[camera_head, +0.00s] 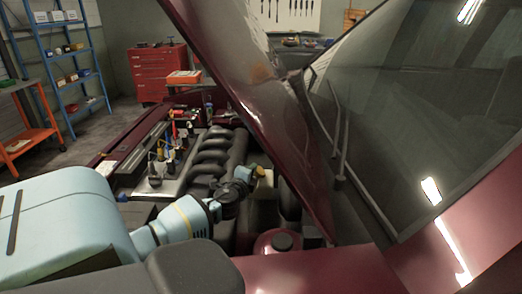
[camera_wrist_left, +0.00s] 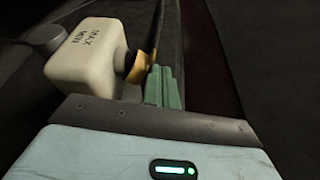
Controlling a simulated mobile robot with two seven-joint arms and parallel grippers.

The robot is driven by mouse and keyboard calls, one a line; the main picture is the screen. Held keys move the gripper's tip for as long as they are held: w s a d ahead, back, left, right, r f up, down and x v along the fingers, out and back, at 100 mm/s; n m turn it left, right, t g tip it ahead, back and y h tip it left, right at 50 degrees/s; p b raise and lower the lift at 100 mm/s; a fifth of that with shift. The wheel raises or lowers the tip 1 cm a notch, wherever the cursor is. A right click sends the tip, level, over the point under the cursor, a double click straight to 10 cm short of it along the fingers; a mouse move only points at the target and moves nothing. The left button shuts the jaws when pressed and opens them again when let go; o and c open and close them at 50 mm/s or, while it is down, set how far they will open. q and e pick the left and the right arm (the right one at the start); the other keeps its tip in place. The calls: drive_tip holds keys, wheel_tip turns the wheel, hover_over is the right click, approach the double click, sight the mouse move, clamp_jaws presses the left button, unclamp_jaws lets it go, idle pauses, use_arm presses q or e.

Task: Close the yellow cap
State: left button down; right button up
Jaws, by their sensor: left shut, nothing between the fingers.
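The yellow cap (camera_head: 261,171) shows small in the head view, at the end of my left arm in the engine bay. In the left wrist view the yellow cap (camera_wrist_left: 138,68) is at the side of a cream reservoir (camera_wrist_left: 85,58) marked MAX and MIN. A thin dark strip with a yellowish edge rises beside it; I cannot tell whether it is part of the cap. My left gripper (camera_head: 250,180) is shut and empty. Its green fingers (camera_wrist_left: 161,87) are together, right next to the cap; contact is unclear. The reservoir is partly hidden in the head view. My right gripper is not in view.
The raised dark red hood (camera_head: 250,80) slopes down close to the right of my left gripper. Black ribbed engine parts (camera_head: 212,155) lie to its left. A round dark cap (camera_head: 283,241) sits nearer on the red body. The windshield (camera_head: 420,110) is at right.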

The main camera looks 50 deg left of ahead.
use_arm(q)
drive_tip(key=v, duration=0.6)
drive_tip(key=shift+s, duration=0.25)
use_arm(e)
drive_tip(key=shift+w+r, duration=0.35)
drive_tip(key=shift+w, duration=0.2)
use_arm(q)
drive_tip(key=shift+d, duration=0.1)
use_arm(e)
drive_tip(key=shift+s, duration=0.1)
use_arm(q)
drive_tip(key=w+d+r+n+g+y, duration=0.2)
drive_tip(key=d+n+g, duration=0.1)
drive_tip(key=n, duration=0.6)
drive_tip(key=w+d+r+n+g+y+b, duration=0.1)
drive_tip(key=w+d+r+n+g+y, duration=0.1)
drive_tip(key=n, duration=0.7)
drive_tip(key=shift+d+r+g, duration=0.4)
drive_tip(key=shift+r+g, duration=0.45)
drive_tip(key=shift+g, duration=0.05)
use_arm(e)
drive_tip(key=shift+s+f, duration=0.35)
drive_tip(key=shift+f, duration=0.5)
